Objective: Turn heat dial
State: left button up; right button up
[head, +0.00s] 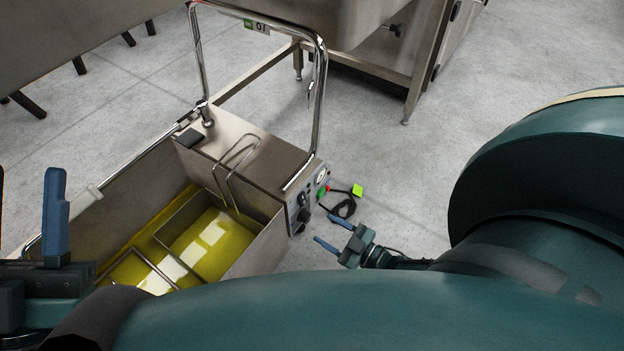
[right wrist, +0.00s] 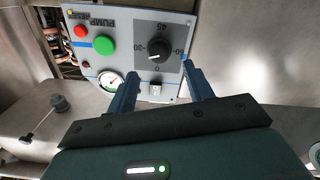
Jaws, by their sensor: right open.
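The heat dial (right wrist: 158,50) is a round black knob on a grey scale plate, on the control panel (right wrist: 130,20) of a steel fryer. In the head view the panel (head: 297,217) is on the fryer's right end, and the knobs look small there. My right gripper (head: 326,232) is open and empty, just right of the panel. In the right wrist view its blue fingers (right wrist: 160,72) point at the panel, with the dial beyond and between the tips, apparently untouched. My left gripper (head: 28,215) is at the left edge, partly cut off, its fingers apart.
The panel also bears a red button (right wrist: 80,31), a green button (right wrist: 104,44) and a gauge (right wrist: 110,81). The fryer vat (head: 240,262) holds yellow oil. A chrome rail (head: 320,100) rises above it. A steel table (head: 405,75) stands behind.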

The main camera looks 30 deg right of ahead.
pick_arm(q)
jog(key=shift+s+a+r+m+g+h+b, duration=0.15)
jog(key=shift+s+r+m+h+b, duration=0.1)
jog(key=shift+r+m+h, duration=0.35)
jog(key=shift+s+d+r+m+g+h+b, duration=0.1)
jog(key=shift+r+m+g+h+b, duration=0.1)
jog(key=shift+r+m+h, duration=0.4)
pick_arm(e)
jog(key=x, duration=0.6)
pick_arm(q)
jog(key=shift+f, duration=0.1)
pick_arm(e)
jog(key=shift+c, duration=0.2)
pick_arm(q)
jog(key=shift+f, duration=0.15)
pick_arm(e)
jog(key=c, duration=0.8)
